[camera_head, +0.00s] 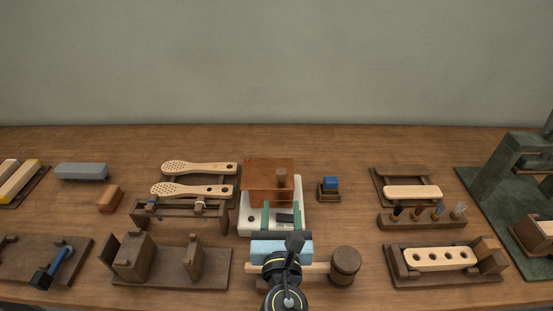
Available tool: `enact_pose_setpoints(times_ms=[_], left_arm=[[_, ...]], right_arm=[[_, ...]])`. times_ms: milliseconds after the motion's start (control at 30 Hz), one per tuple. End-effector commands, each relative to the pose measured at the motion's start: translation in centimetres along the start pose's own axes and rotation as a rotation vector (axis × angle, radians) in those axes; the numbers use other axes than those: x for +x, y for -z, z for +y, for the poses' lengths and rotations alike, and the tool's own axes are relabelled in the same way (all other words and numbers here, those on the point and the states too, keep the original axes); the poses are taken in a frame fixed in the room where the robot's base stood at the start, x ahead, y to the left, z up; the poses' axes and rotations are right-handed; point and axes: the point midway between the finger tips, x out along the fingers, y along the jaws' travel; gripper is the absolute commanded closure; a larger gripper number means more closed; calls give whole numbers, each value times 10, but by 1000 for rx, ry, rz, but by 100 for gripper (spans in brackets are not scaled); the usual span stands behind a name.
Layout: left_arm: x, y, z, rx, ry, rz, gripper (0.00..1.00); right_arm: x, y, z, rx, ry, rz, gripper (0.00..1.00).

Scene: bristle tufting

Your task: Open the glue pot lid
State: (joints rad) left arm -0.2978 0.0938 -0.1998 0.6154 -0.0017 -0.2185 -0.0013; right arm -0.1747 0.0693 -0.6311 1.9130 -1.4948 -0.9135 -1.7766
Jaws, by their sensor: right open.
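A reddish-brown, box-like piece with a flat top (262,170), which looks like the glue pot lid, sits at the middle of the bench. A short brown knob (281,177) stands at its right side. It appears level and shut over a white base (246,219); the inside does not show. My right gripper (281,214) is just in front of it, over the white base. Its two green fingers are apart and it appears to hold nothing. Its light blue body and black wrist hide part of what lies below. My left gripper is not in view.
Two pale perforated brush bodies (198,168) lie on a rack to the left. A wooden mallet (345,262) lies right of my right wrist. A small blue-topped block (330,184) stands right of the lid. A brush holder (428,219) and green machine (500,190) are farther right.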

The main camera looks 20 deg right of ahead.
Motion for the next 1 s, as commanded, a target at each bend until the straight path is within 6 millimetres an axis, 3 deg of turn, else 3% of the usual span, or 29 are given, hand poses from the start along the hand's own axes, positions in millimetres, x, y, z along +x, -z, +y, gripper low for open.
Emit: enact_pose_setpoints(times_ms=[600,800,1000], left_arm=[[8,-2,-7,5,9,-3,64],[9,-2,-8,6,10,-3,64],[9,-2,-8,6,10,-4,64]], right_arm=[[113,0,-1,3,2,0,54],[127,0,0,3,1,0,54],[128,0,-1,4,1,1,54]])
